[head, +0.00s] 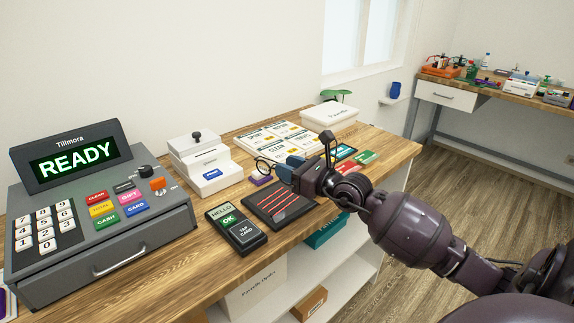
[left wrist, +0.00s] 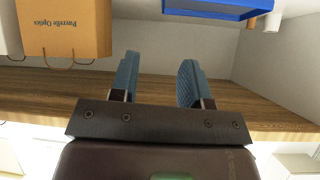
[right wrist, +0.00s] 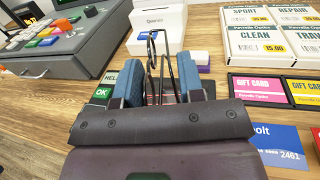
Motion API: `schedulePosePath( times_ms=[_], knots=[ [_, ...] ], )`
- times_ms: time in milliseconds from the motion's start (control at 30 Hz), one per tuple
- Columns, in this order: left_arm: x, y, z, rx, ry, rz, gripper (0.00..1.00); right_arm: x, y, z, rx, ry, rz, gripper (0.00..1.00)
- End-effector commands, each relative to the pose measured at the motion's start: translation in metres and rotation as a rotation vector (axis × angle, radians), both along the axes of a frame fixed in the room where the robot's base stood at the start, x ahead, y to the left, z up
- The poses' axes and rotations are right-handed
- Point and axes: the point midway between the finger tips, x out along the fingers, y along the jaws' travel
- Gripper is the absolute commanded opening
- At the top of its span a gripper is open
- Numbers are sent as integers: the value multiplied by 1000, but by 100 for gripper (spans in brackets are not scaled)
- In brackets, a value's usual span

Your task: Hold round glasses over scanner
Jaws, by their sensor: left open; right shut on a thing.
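The round glasses (head: 268,163) have thin dark rims and show at the tips of my right gripper (head: 286,170). In the right wrist view the glasses (right wrist: 152,55) stand edge-on between the blue fingers, which are shut on them. The scanner (head: 279,206), a dark flat pad with red lines, lies on the counter. In the head view the glasses appear above and just past its far edge; their exact height over it I cannot tell. My left gripper (left wrist: 160,65) is open and empty in the left wrist view, and out of the head view.
A card reader (head: 236,229) lies left of the scanner, and a grey cash register (head: 100,222) stands further left. Coloured cards (head: 366,157) lie to the right. An orange bag (left wrist: 66,28) shows in the left wrist view.

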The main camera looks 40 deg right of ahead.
Motion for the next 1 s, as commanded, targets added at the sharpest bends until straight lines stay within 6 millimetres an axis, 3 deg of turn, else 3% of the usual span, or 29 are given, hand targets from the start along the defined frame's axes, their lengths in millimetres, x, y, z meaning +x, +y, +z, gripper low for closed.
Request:
schedulePosePath(
  times_ms=[33, 400, 1000],
  knots=[
    [-2, 0, -8, 0, 9, -1, 43, 0, 0, -12, -1, 7, 0, 13],
    [6, -3, -16, 3, 10, -15, 43, 0, 0, -42, -1, 5, 0, 13],
    [10, -4, -16, 4, 2, -19, 43, 0, 0, -46, -1, -1, 0, 13]
  ],
)
